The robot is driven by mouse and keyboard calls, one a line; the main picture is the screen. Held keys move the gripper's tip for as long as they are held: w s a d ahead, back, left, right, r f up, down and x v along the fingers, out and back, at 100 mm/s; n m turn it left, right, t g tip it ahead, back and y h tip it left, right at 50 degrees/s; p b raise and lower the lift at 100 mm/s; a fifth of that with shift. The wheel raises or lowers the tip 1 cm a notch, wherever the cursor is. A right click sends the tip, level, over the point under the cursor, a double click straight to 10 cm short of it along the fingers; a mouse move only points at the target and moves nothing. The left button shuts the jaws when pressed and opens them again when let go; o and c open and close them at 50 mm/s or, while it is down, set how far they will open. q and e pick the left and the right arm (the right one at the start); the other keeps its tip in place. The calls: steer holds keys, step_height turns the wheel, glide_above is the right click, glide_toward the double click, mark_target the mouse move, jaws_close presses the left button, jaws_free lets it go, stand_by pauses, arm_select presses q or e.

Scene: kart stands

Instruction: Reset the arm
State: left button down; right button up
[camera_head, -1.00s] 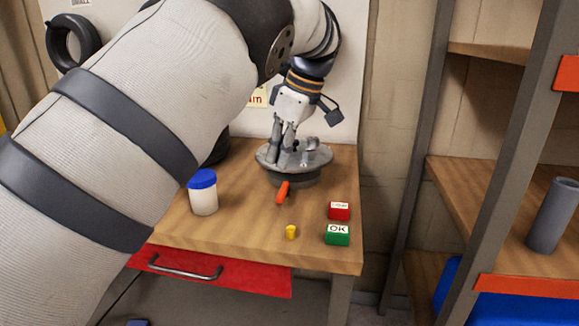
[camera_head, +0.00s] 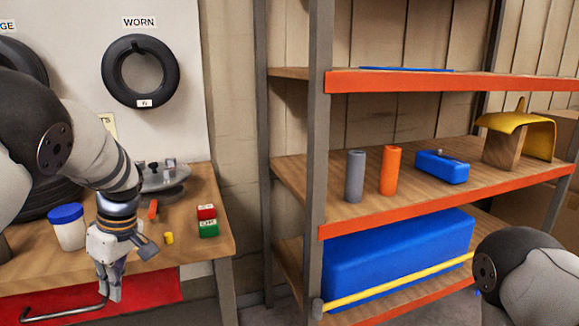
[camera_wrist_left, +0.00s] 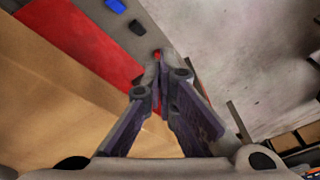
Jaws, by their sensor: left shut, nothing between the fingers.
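My left gripper (camera_head: 110,290) is shut and empty. In the head view it points down in front of the wooden table's (camera_head: 215,240) front edge, over the red drawer front (camera_head: 150,290) with its metal handle (camera_head: 60,308). In the left wrist view its closed fingers (camera_wrist_left: 160,70) show with the red drawer front (camera_wrist_left: 80,45) behind them. Part of my right arm shows at the lower right of the head view; its gripper is out of view.
On the table are a blue-lidded jar (camera_head: 68,228), a grey round fixture (camera_head: 165,180), an orange piece (camera_head: 153,209), a yellow piece (camera_head: 169,238), a red block (camera_head: 206,212) and a green block (camera_head: 208,229). A shelf unit (camera_head: 420,195) stands right, holding cylinders and a large blue bin (camera_head: 400,250).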

arm_select(q)
steer(key=s+d+f+m+h, duration=0.1)
steer(key=s+d+f+m, duration=0.15)
steer(key=s+f, duration=0.6)
steer(key=s+d+f+m, duration=0.1)
steer(key=s+f+m, duration=0.4)
steer(key=f, duration=0.6)
steer(key=s+d+f+m+h, duration=0.1)
steer(key=s+d+m, duration=0.2)
steer(key=s, duration=0.9)
steer(key=s+d+f+m+h, duration=0.1)
steer(key=s+d+m, duration=0.3)
steer(key=s, duration=0.8)
steer(key=shift+s+d+f+g, duration=0.3)
steer(key=shift+d+f+g, duration=0.1)
steer(key=shift+f, duration=0.3)
